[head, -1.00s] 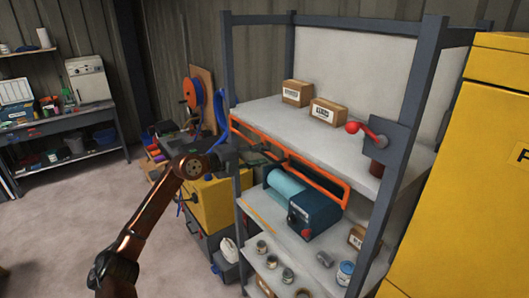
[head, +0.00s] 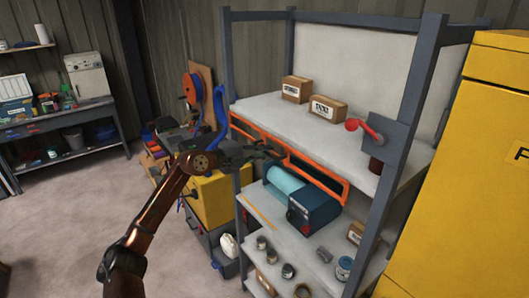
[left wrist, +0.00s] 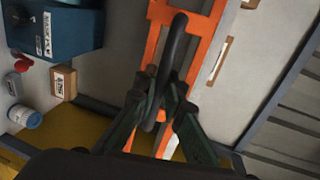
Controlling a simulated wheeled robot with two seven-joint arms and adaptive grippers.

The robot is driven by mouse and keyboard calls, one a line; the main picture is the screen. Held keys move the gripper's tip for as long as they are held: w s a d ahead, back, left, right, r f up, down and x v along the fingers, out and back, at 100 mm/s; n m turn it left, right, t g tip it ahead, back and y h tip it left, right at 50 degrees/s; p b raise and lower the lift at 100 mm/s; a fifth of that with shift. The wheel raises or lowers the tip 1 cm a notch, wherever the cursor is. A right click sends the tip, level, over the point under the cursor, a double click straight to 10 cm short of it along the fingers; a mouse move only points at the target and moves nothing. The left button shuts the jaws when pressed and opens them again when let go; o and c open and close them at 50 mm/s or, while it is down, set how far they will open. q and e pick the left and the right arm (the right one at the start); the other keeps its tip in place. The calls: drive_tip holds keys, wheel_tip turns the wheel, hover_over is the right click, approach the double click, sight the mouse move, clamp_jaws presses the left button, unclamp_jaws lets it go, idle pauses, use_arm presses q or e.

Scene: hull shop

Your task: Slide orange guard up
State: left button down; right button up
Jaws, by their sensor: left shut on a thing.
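The orange guard (head: 318,172) is a long slotted frame along the front edge of the rack's upper shelf. It also shows in the left wrist view (left wrist: 201,45), running up the picture behind my fingers. A dark curved handle (left wrist: 177,40) stands out from the guard there. My left gripper (head: 270,148) is at the left-middle part of the guard. In the left wrist view, its fingers (left wrist: 160,98) are shut on the handle, and they hide part of it. My right gripper is in neither view.
Below the guard, a teal machine (head: 315,208) stands on the lower shelf, with several cans near it. Cardboard boxes (head: 327,108) and a red-knobbed lever (head: 368,130) are above. A yellow cabinet (head: 470,170) stands at the right. The floor at left is clear.

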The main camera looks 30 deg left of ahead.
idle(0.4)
use_arm(q)
drive_tip(key=shift+r+p, duration=0.3)
drive_tip(key=shift+r, duration=0.15)
wheel_tip(320, 180, up, 9)
drive_tip(key=p, duration=0.5)
drive_tip(key=c, duration=2.3)
unclamp_jaws()
drive_tip(key=shift+o, duration=1.3)
drive_tip(key=shift+f, duration=0.1)
drive_tip(key=shift+s+f, duration=0.1)
